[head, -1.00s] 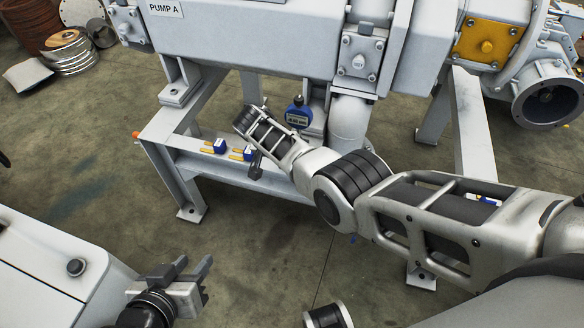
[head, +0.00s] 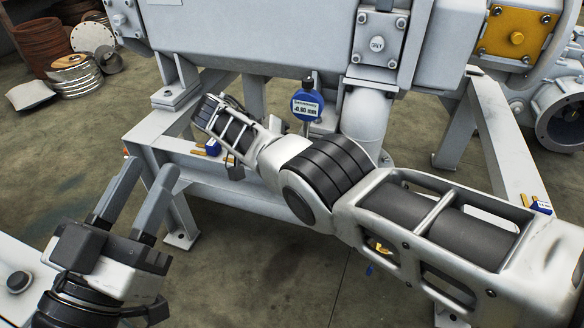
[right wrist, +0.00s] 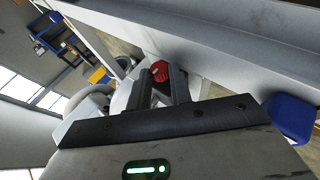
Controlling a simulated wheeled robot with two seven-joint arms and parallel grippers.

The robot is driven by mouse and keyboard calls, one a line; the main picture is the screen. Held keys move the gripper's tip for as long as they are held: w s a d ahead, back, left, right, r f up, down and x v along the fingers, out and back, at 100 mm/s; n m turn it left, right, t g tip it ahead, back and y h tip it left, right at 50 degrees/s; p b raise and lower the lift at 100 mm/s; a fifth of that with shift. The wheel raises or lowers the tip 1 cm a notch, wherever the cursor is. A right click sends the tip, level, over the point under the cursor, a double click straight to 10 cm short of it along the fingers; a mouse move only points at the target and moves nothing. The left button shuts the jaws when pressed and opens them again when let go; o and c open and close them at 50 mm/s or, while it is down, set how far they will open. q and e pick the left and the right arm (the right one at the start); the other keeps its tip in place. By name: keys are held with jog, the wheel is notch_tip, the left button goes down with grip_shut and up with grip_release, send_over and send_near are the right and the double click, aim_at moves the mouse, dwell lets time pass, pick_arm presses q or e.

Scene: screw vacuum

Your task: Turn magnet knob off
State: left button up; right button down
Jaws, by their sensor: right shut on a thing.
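A red knob (right wrist: 160,72) with a small white mark sits between the two dark fingers of my right gripper (right wrist: 163,84) in the right wrist view, and the gripper is shut on it. In the head view my right arm reaches across to the left, and its gripper (head: 232,162) is low by the frame, mostly hidden behind the wrist. A blue dial gauge (head: 307,104) with a digital display stands behind my right arm; its base is hidden. My left gripper (head: 148,172) is open and empty at the lower left, with its fingers pointing up.
The grey pump frame (head: 160,145) spans the middle, with a vertical pipe (head: 365,118) beside the gauge. Small blue-and-yellow items (head: 212,147) lie on its rail. A blue block (right wrist: 291,117) is close to my right gripper's side. Coils (head: 85,78) lie at the back left.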

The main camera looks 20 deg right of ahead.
pick_arm(q)
jog(key=shift+s+r+m+t+h+b, duration=0.15)
jog(key=shift+r+m+t+h, duration=0.1)
jog(key=shift+r+m+h, duration=0.3)
jog(key=shift+s+r+m+t+h+b, duration=0.15)
jog(key=shift+r+m+t+h, duration=0.1)
jog(key=shift+r+m+h, duration=0.3)
jog(key=shift+w, duration=0.1)
pick_arm(e)
jog(key=c, duration=1.5)
grip_release()
jog(key=shift+c, duration=0.2)
pick_arm(q)
jog(key=shift+r, duration=0.1)
